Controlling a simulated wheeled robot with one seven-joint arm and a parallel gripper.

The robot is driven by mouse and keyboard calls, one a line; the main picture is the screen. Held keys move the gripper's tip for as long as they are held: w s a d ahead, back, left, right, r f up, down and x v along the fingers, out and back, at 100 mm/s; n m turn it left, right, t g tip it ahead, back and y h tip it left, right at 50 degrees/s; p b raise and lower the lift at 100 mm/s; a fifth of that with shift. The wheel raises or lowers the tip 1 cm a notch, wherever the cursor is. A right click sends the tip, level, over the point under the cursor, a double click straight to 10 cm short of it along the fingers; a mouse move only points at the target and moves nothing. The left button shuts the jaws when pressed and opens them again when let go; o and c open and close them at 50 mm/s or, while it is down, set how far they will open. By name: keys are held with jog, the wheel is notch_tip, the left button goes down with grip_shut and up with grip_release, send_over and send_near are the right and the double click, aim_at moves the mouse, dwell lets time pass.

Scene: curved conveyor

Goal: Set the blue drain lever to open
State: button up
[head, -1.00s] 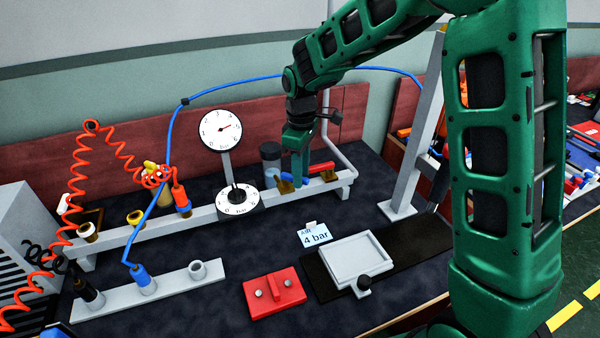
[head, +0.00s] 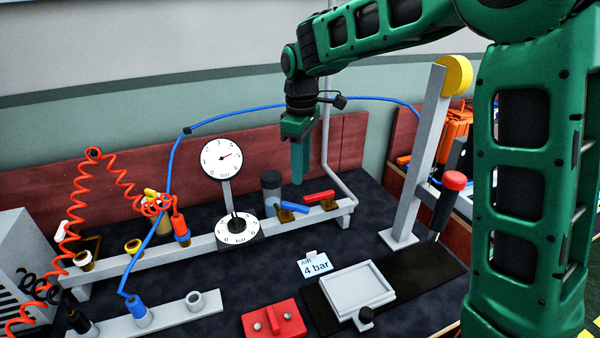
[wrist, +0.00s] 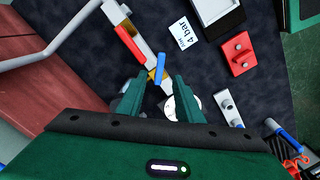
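The blue drain lever (head: 294,207) sits on a brass valve on the grey rail (head: 200,243), just left of the red lever (head: 319,196). In the wrist view the blue lever (wrist: 160,63) lies at an angle to the rail, while the red lever (wrist: 129,44) lies roughly along it. My gripper (head: 299,182) hangs above and behind the levers, apart from them. No open or shut marking on the valve is readable.
A dial gauge (head: 222,159) and a dark-topped cylinder (head: 271,193) stand left of the levers. A grey post (head: 420,160) rises at the right. An "AIR 4 bar" card (head: 314,264), a grey tray (head: 357,287) and a red block (head: 273,320) lie in front.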

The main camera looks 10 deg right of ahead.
aim_at(295, 207)
jog(key=shift+s+a, duration=0.1)
jog(key=shift+a, duration=0.05)
grip_shut()
jog(key=s+a+f+n+t+h, duration=0.1)
jog(key=s+a+n+t, duration=0.15)
jog(key=s+n, duration=0.45)
jog(key=s+a+f+n+t+h, duration=0.15)
jog(key=a+n, duration=0.25)
jog(key=n, duration=0.7)
jog(key=w+d+f, duration=0.4)
jog(key=w+f, duration=0.1)
jog(key=f, duration=0.3)
jog(key=shift+w+d, duration=0.4)
